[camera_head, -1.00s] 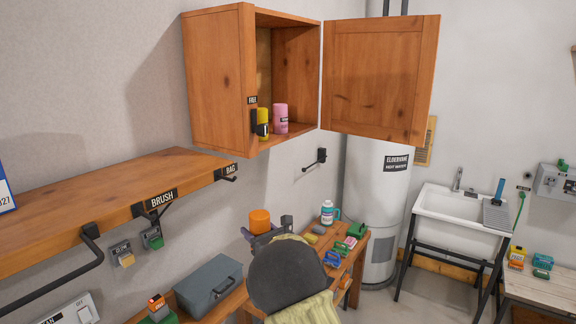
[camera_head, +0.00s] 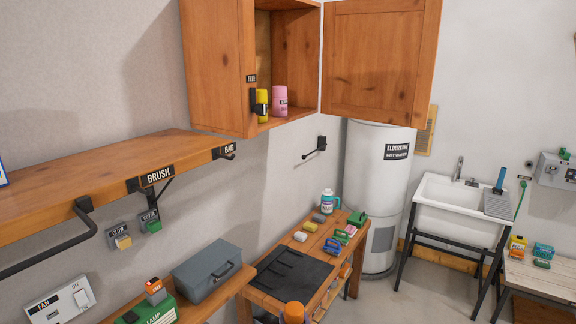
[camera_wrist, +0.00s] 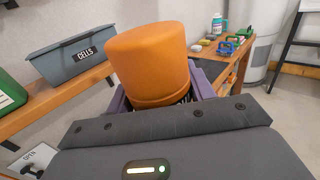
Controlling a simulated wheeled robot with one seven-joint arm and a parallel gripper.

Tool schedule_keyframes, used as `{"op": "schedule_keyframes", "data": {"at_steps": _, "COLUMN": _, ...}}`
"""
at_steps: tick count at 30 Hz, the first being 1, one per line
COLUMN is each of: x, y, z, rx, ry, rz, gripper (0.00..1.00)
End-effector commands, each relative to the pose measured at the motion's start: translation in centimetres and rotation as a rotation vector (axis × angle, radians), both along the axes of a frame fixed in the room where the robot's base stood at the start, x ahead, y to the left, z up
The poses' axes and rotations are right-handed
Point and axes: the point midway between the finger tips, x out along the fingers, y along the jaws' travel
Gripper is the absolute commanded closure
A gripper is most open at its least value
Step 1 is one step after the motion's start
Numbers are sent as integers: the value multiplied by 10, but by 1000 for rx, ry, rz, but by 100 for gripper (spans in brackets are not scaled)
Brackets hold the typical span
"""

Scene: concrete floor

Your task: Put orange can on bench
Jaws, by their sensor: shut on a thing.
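The orange can (camera_head: 293,312) shows at the bottom edge of the head view, in front of the wooden bench (camera_head: 337,262). In the wrist view the orange can (camera_wrist: 150,60) is upright and large. My gripper (camera_wrist: 163,98) is shut on its lower part, with a purple finger on each side. The gripper itself is out of the head view. The can's base is hidden behind the gripper body. The wooden bench also shows behind the can in the wrist view (camera_wrist: 240,66). A black mat (camera_head: 290,272) covers the bench's near part.
A grey toolbox (camera_head: 207,271) sits on the lower left surface. A wooden shelf (camera_head: 95,185) and open cabinet (camera_head: 215,70) are above. The mat looks bare.

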Motion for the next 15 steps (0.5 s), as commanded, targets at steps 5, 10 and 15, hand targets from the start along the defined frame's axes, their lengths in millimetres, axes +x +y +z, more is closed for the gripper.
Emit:
{"op": "schedule_keyframes", "data": {"at_steps": 5, "x": -36, "y": -54, "z": -45, "rx": -7, "ry": 2, "rz": -111, "gripper": 76}}
{"op": "schedule_keyframes", "data": {"at_steps": 10, "x": -77, "y": -107, "z": -61, "rx": -6, "ry": 1, "rz": -184, "gripper": 76}}
{"op": "schedule_keyframes", "data": {"at_steps": 15, "x": -105, "y": -133, "z": -54, "rx": -3, "ry": -2, "rz": -199, "gripper": 76}}
